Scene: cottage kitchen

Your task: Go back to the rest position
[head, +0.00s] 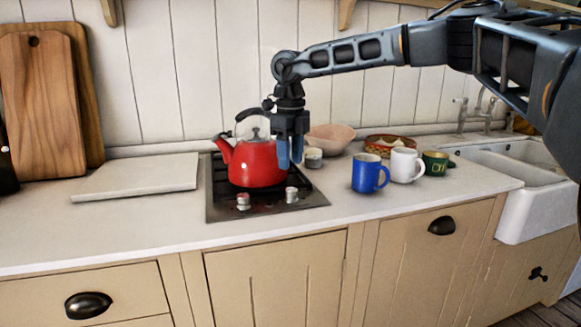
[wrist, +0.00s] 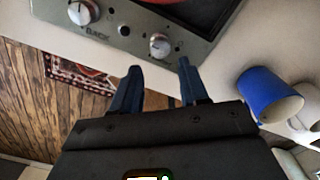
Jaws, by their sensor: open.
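My gripper (head: 290,155) points down in the head view, in front of the right side of the red kettle (head: 250,165). In the wrist view my gripper (wrist: 158,85) has its two dark blue fingers apart with nothing between them. The kettle stands upright on the black hob (head: 225,207). Whether the fingers touch the kettle cannot be told from the head view, but the wrist view shows them beyond the hob's front edge, near the knobs (wrist: 160,45).
A blue mug (head: 367,175), white mug (head: 404,166) and green mug (head: 435,163) stand right of the hob. A pink bowl (head: 330,137) and patterned dish (head: 385,143) are behind. A white board (head: 135,178) lies left, and a sink (head: 520,165) is at right.

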